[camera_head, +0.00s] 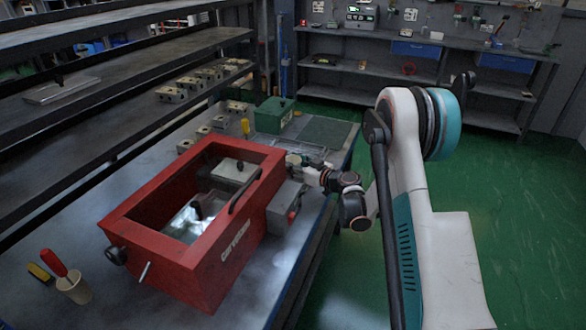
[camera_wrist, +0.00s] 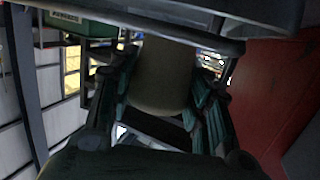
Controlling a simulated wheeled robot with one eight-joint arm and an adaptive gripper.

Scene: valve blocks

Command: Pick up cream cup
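A cream cup (camera_wrist: 163,75) stands out between the two fingers of my gripper (camera_wrist: 160,100) in the wrist view. The teal finger pads lie along both its sides with no clear gap, so my gripper looks shut on it. In the head view, my gripper (camera_head: 318,172) is small, just right of a pale cup (camera_head: 293,160) at the far right part of the bench. Whether the cup is lifted off the surface is too small to tell.
A large red open box (camera_head: 235,252) stands on the bench, close beside my gripper; its red wall (camera_wrist: 265,85) fills the wrist view's right side. A green box (camera_head: 273,115) stands behind. Several metal blocks (camera_head: 205,78) sit on a shelf and the bench.

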